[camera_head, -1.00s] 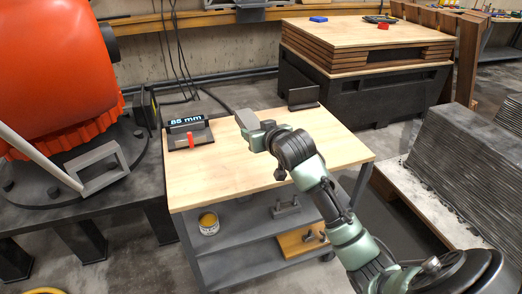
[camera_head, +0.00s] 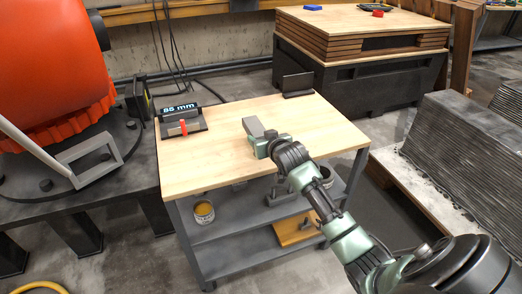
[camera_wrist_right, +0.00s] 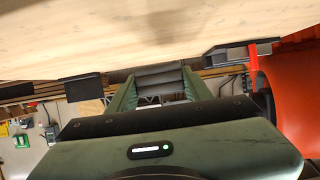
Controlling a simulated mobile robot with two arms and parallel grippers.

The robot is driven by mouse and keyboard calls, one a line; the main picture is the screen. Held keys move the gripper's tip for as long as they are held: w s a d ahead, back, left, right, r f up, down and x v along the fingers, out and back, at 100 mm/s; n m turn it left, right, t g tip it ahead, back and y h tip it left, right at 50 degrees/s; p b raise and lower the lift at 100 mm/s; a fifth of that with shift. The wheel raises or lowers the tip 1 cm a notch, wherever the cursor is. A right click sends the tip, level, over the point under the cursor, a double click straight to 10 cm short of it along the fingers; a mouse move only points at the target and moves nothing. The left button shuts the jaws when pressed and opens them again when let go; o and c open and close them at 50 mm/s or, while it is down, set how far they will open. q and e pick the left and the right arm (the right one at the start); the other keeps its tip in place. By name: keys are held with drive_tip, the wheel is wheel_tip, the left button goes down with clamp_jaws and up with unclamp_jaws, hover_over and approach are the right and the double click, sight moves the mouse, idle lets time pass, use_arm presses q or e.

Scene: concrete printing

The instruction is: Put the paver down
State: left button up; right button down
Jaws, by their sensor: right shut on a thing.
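The paver (camera_head: 254,126) is a small grey block at the tip of my right gripper (camera_head: 264,141) in the head view. My right gripper is shut on it over the middle of the light wooden table top (camera_head: 215,165). I cannot tell whether the paver touches the wood. In the right wrist view, the two green fingers of my right gripper (camera_wrist_right: 158,90) stand either side of a grey surface, with the wooden top (camera_wrist_right: 70,35) across the upper picture. My left gripper is not in view.
A device reading "85 mm" (camera_head: 179,110) with a red lever stands at the table's left back. A dark angled plate (camera_head: 298,84) stands at the back edge. An orange drum (camera_head: 45,70) is at the left, a grey layered stack (camera_head: 465,150) at the right. Bare wood surrounds the paver.

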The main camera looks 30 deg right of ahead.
drive_tip(key=shift+f, duration=2.35)
drive_tip(key=c, duration=0.6)
unclamp_jaws()
drive_tip(key=shift+f, duration=0.2)
drive_tip(key=shift+r, duration=0.15)
drive_tip(key=v, duration=1.2)
drive_tip(key=shift+s, duration=0.1)
